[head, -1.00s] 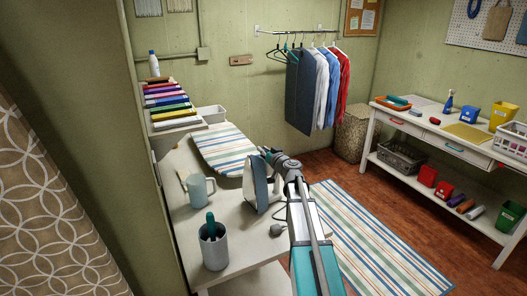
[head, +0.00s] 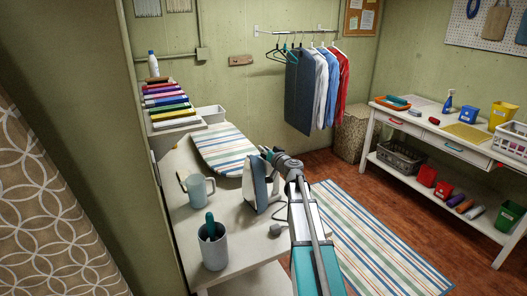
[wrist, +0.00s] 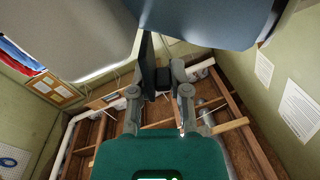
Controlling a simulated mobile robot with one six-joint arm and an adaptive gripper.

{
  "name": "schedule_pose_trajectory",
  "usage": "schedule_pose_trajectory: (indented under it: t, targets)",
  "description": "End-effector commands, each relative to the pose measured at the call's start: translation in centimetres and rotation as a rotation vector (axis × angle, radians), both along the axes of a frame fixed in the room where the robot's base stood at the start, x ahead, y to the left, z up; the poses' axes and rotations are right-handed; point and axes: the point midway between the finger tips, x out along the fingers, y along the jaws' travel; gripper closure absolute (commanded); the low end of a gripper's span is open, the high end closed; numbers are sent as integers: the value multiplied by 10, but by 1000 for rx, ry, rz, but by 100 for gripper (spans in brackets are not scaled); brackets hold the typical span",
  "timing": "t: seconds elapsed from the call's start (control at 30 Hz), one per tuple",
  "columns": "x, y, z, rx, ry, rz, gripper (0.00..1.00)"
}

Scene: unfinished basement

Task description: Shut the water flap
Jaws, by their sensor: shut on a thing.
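The iron (head: 259,182) stands upright on its heel on the white table, its pale soleplate facing left and its blue-grey body toward my arm. My gripper (head: 267,154) is at its upper end, on the right side. In the wrist view, the blue-grey body (wrist: 212,20) hangs close over the fingers, with a large pale surface to its left. My gripper (wrist: 158,82) is shut on a small dark part there, between its fingers. I cannot make out the water flap clearly or tell how far open it is.
The white table (head: 230,228) also holds a mug (head: 199,188), a grey cup (head: 213,250) with a teal-handled tool, and a striped ironing board (head: 224,150). The iron's cord end lies near the table's right edge. A striped rug (head: 370,235) lies on open floor.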

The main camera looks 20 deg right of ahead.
Motion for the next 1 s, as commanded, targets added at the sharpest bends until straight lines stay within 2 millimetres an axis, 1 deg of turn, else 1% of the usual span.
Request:
schedule_pose_trajectory:
  t: [0.6, 0.8, 1.0]
  targets:
    - [3, -19, -11, 538, 78, 2, 100]
    - [3, -23, -14, 674, 98, 2, 100]
    - [3, -25, -16, 754, 110, 1, 100]
